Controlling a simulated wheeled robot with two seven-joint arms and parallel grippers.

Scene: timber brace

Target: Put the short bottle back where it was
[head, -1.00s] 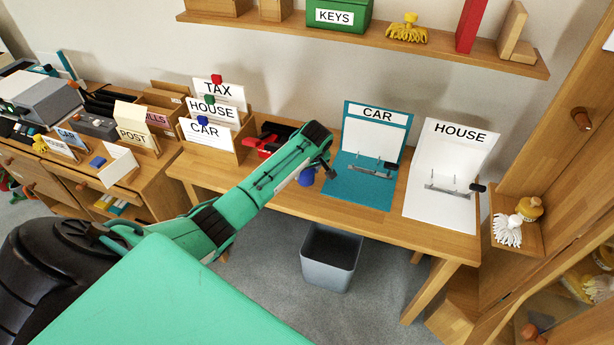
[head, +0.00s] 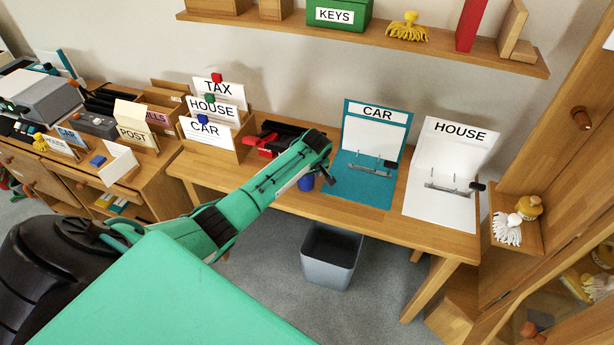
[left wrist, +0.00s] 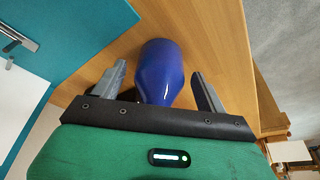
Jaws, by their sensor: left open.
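A blue rounded bottle (left wrist: 160,72) shows in the left wrist view over the wooden desk, between the two fingers of my left gripper (left wrist: 163,88). The fingers are open, with a gap on each side of it. In the head view the blue bottle (head: 306,183) is partly hidden behind my left arm, near the desk's front edge. My left gripper (head: 327,176) is beside it, largely hidden by the wrist. I cannot tell whether the bottle touches the desk. My right gripper is in neither view.
A teal CAR folder (head: 362,190) and a white HOUSE folder (head: 440,206) stand open on the desk (head: 385,222), right of the gripper. A red and black tool (head: 262,142) and a card holder (head: 243,150) are to the left. A grey bin (head: 331,258) stands below.

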